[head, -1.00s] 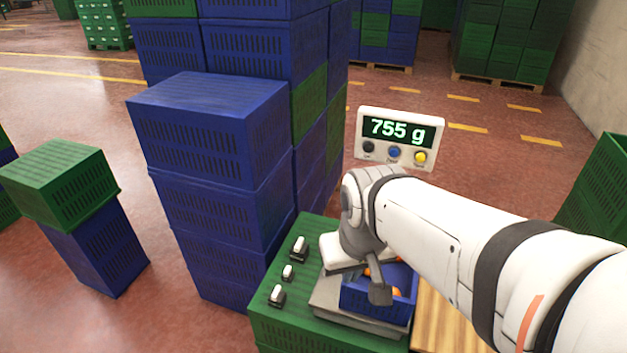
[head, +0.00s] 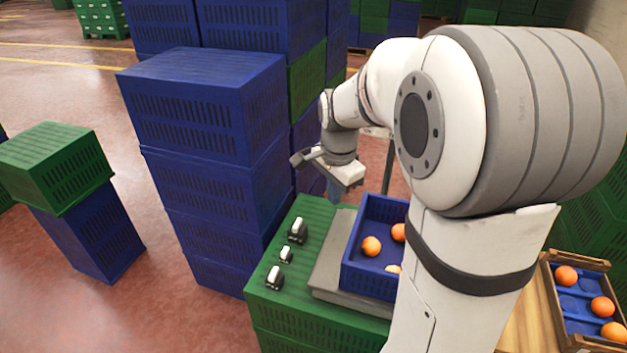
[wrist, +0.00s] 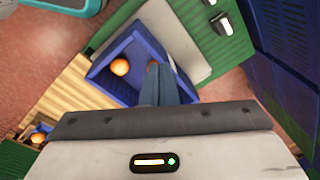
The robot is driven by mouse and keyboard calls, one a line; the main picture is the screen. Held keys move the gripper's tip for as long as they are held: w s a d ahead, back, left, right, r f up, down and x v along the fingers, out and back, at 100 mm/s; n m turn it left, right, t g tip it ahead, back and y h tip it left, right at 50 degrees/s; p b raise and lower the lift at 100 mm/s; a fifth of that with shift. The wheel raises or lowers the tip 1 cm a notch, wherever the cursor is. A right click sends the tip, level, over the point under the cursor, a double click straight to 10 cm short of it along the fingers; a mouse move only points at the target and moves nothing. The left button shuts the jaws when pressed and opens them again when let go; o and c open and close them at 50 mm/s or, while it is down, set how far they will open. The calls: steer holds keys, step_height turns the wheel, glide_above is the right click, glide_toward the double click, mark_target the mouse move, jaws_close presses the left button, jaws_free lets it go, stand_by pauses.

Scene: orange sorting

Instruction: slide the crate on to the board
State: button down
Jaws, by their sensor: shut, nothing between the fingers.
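The blue crate (head: 352,268) with a few oranges (head: 371,246) inside sits on the grey scale plate (head: 330,262), on top of a green crate stack. My arm hides its right side in the head view. The crate also shows in the wrist view (wrist: 105,84). The wooden board (head: 528,318) lies to the right of the scale, partly behind my arm; the wrist view shows it too (wrist: 65,84). My gripper (head: 333,192) is shut and empty, beyond the crate's far left side. In the wrist view its fingers (wrist: 163,72) overlap the crate's edge; contact cannot be told.
A wooden-framed tray (head: 549,290) with oranges stands on the board's right part. Small black-and-white devices (head: 297,231) sit on the green top (head: 280,255) left of the scale. Tall blue crates (head: 205,120) stand close to the left of my gripper.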

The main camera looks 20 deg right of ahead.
steer(key=w+d+f+m+g+b, duration=0.1)
steer(key=w+d+f+m+b, duration=0.35)
steer(key=w+f+m, duration=0.8)
steer(key=shift+n, duration=0.65)
steer(key=f, duration=1.1)
steer(key=shift+d+f+b, duration=0.3)
steer(key=shift+d, duration=0.1)
steer(key=s+d, duration=0.1)
steer(key=d, duration=0.1)
steer(key=shift+s+d, duration=0.35)
steer(key=shift+d, duration=0.05)
steer(key=shift+s+d, duration=0.2)
steer(key=shift+d, duration=0.1)
